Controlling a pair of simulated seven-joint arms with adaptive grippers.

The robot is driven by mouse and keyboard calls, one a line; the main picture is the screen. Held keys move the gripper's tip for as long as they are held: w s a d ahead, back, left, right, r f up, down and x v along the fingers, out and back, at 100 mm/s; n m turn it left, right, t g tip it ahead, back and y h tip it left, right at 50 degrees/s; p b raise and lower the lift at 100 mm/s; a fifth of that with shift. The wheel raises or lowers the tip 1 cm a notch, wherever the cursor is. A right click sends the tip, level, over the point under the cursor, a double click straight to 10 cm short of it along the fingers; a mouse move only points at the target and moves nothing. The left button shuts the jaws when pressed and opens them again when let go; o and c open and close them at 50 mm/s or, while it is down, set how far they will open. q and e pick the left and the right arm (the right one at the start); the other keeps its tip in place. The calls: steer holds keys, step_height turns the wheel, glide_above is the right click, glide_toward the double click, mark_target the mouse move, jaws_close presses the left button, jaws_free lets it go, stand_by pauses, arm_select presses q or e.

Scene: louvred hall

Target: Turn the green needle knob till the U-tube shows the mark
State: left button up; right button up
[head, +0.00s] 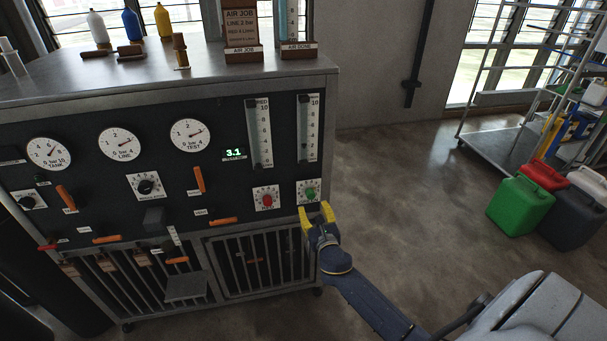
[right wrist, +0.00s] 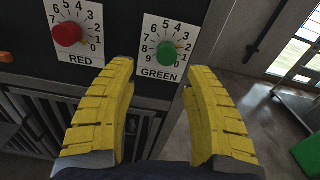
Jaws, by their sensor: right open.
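The green knob (head: 310,193) sits on a white numbered dial plate at the panel's lower right. In the right wrist view the green knob (right wrist: 166,54) is above the plate's word GREEN, with its pointer to the right, near the low numbers. My right gripper (head: 317,211), with yellow fingers, is open just below and in front of it. The fingers (right wrist: 157,78) are apart and empty, not around the knob. Two upright scaled tubes are on the panel, a left one (head: 259,150) and a right one (head: 307,145). I cannot make out a U-tube. My left gripper is out of view.
The red knob (head: 267,199) is close left of the green one. Gauges, orange levers and a green 3.1 display (head: 234,153) fill the panel. A barred door (head: 262,262) is below. Jerrycans (head: 520,205) and a trolley (head: 505,145) stand right; floor between is clear.

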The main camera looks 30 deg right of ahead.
mark_target(311, 197)
steer(key=shift+m, duration=0.7)
steer(key=shift+d+x, duration=0.25)
steer(key=shift+x, duration=1.2)
steer(key=shift+d+x, duration=0.25)
steer(key=shift+x, duration=1.15)
steer(key=shift+r, duration=0.1)
steer(key=shift+x, duration=0.8)
jaws_close()
